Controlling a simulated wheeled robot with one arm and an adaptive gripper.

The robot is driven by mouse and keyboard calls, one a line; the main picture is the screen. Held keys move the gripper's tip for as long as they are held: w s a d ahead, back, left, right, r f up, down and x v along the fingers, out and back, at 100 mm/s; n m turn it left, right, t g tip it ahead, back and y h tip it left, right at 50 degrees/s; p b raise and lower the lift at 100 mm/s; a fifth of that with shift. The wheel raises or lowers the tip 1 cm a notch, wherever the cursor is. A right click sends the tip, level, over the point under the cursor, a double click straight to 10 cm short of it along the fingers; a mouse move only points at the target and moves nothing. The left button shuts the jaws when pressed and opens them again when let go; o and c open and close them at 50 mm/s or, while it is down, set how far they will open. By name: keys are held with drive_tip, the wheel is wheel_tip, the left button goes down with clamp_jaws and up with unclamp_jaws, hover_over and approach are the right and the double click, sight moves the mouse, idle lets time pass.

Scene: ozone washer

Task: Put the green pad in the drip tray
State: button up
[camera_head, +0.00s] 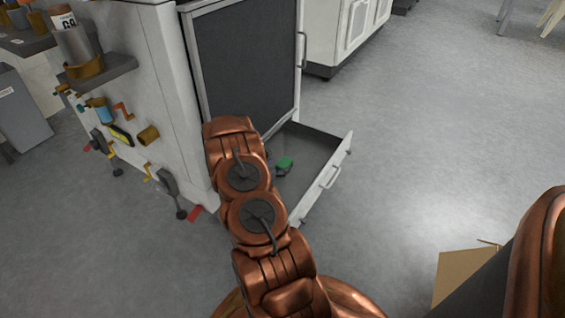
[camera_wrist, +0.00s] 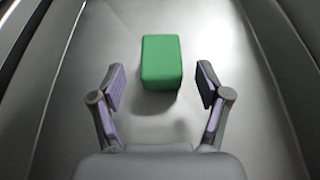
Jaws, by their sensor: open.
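The green pad (camera_wrist: 161,60) is a small block lying on the grey floor of the drip tray (camera_wrist: 90,140). In the head view the pad (camera_head: 285,163) shows inside the pulled-out tray (camera_head: 318,142), low on the washer. My gripper (camera_wrist: 160,84) is open, one finger on each side of the pad's near part, with a gap between each finger and the pad. In the head view my arm hides part of the tray, and the gripper shows only as a small dark shape beside the pad.
The white washer (camera_head: 165,85) has a dark front panel (camera_head: 245,65) above the tray. Knobs, valves and a metal cup (camera_head: 75,48) stick out of its left side. An open cardboard box (camera_head: 462,272) is at the lower right. Grey floor (camera_head: 430,130) is clear to the right.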

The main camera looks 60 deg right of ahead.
drive_tip(key=p+v, duration=0.2)
drive_tip(key=v, duration=0.5)
drive_tip(key=shift+a, duration=0.1)
drive_tip(key=s+a+r+m+g+y, duration=0.1)
drive_tip(key=s+a+r+m+g, duration=0.35)
drive_tip(key=r, duration=0.65)
drive_tip(key=s+a+r+m+g+y, duration=0.1)
drive_tip(key=s+a+r+m, duration=0.55)
drive_tip(key=r, duration=0.45)
drive_tip(key=s+a+r+m+y, duration=0.2)
drive_tip(key=s+a+y, duration=0.1)
drive_tip(key=a, duration=0.8)
drive_tip(key=s+a+r+m+t+y, duration=0.1)
drive_tip(key=s+a+r+m+y, duration=0.2)
drive_tip(key=a, duration=0.9)
drive_tip(key=s+a+r+m+t+y, duration=0.1)
drive_tip(key=s+a+y, duration=0.4)
drive_tip(key=a, duration=0.7)
wheel_tip(320, 180, up, 2)
drive_tip(key=s+m, duration=0.1)
drive_tip(key=s, duration=0.1)
drive_tip(key=shift+s+a, duration=0.25)
drive_tip(key=shift+s, duration=0.05)
drive_tip(key=shift+r, duration=0.2)
